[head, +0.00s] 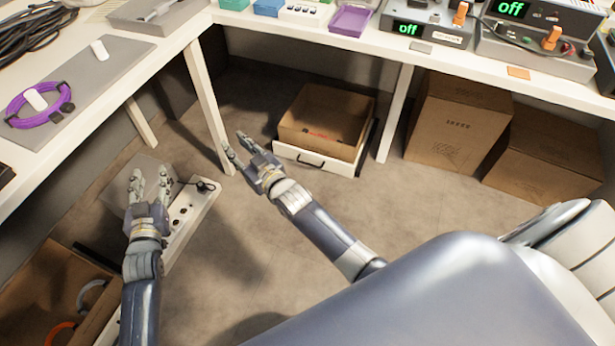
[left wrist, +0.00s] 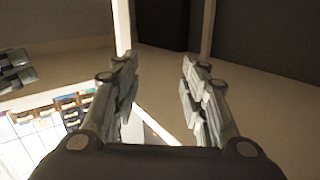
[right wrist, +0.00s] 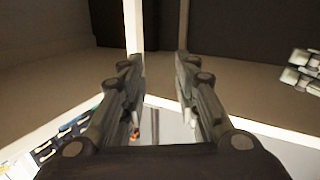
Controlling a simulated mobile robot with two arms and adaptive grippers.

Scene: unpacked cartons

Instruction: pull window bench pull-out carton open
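An open brown carton (head: 335,108) sits in a white pull-out tray with a black handle (head: 309,161), under the back bench in the head view. Another open carton (head: 38,292), with grey and orange curved items inside, is cut off at the lower left. I cannot tell which is the window bench one. My right gripper (head: 240,146) is open and empty, in the air left of the handled tray and apart from it in the picture. My left gripper (head: 150,182) is open and empty, in front of a white unit (head: 190,212). Both wrist views show parted fingers with nothing between.
Bench legs (head: 207,105) stand left of the handled tray and to its right (head: 395,112). Closed cartons (head: 460,122) stand on the floor at the right. Purple cable (head: 38,105) lies on the left bench. Floor in front of the tray is bare.

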